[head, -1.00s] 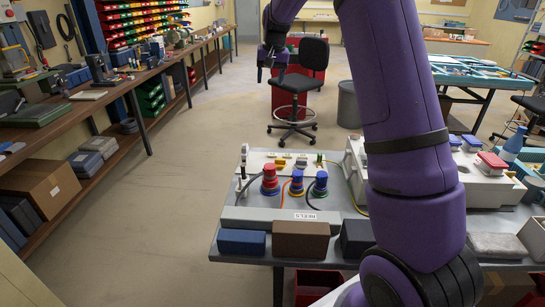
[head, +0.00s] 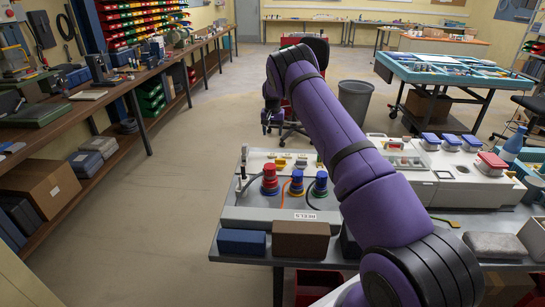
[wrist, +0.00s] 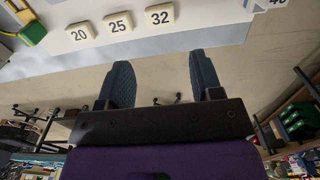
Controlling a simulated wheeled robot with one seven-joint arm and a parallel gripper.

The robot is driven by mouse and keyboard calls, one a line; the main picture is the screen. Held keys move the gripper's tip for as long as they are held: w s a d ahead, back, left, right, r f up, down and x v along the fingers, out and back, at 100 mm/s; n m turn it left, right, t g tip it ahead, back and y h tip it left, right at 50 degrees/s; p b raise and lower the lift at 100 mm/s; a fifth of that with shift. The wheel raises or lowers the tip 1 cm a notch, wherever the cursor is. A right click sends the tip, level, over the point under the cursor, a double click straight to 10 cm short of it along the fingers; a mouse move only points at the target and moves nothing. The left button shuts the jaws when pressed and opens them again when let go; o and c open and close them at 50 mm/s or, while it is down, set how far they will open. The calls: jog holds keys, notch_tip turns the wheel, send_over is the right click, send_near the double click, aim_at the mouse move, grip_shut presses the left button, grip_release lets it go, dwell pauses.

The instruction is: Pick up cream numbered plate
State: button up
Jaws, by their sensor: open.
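Cream numbered plates marked 20 (wrist: 79,32), 25 (wrist: 118,22) and 32 (wrist: 160,15) lie in a row on the pale bench panel in the wrist view. The task does not say which number is meant. My gripper (wrist: 163,82) is open and empty, its two dark fingers apart over the floor beyond the panel edge. In the head view my gripper (head: 272,118) hangs past the far edge of the bench, beyond the panel (head: 253,168). The plates are too small to read there.
Stacked red (head: 270,180), orange-blue (head: 296,183) and blue-green (head: 320,184) reels stand on the panel. A green-yellow connector (wrist: 32,32) sits beside plate 20. White socket boxes (head: 460,175) fill the bench's right side. Open floor lies left of the bench.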

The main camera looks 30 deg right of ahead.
aim_at(272, 154)
notch_tip(272, 154, down, 11)
jog(key=shift+f, duration=0.1)
jog(key=c, duration=0.7)
